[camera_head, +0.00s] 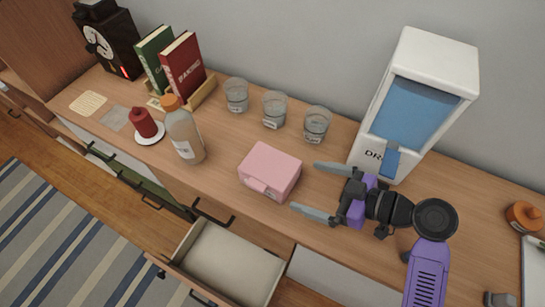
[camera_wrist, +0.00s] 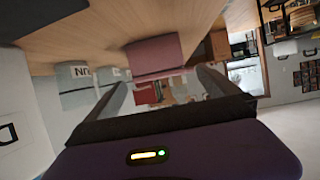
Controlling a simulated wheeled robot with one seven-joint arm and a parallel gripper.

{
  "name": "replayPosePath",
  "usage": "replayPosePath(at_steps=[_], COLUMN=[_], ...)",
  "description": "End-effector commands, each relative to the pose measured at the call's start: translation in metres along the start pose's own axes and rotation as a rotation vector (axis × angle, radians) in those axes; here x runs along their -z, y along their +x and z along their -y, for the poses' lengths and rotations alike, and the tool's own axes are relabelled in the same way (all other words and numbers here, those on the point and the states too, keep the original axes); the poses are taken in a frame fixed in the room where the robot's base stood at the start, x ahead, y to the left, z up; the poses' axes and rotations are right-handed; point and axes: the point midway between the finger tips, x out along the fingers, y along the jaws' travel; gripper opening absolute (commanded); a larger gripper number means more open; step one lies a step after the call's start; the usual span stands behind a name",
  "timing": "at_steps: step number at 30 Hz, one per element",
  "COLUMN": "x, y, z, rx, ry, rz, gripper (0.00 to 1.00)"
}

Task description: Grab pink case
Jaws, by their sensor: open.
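The pink case (camera_head: 270,170) lies on the wooden counter, near its front edge and in the middle of the head view. It also shows in the wrist view (camera_wrist: 155,54), ahead of my fingers. My gripper (camera_head: 316,190) is just right of the case, with its two fingers pointing left toward it. The fingers are apart with nothing between them, and they do not appear to touch the case. In the wrist view my gripper (camera_wrist: 163,88) looks open around an empty gap.
Three glasses (camera_head: 274,109) stand behind the case. A white water dispenser (camera_head: 424,100) stands close behind my gripper. A bottle (camera_head: 184,133) and a red candle (camera_head: 145,122) are to the left. An open drawer (camera_head: 225,265) sticks out below the counter (camera_head: 222,195).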

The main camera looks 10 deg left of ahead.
Motion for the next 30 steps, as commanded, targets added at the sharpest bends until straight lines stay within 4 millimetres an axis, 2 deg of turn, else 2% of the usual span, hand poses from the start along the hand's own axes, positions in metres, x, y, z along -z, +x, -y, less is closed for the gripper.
replayPosePath(at_steps=[5,12,20,30], x=[0.001,0.001,0.001,0.001], y=[0.013,0.05,0.068,0.115], z=[0.002,0.002,0.002,0.002], rx=[0.01,0.009,0.006,0.006], ry=[-0.004,-0.003,-0.004,-0.003], rz=[0.0,0.0,-0.001,0.0], gripper=[1.0,1.0,1.0,1.0])
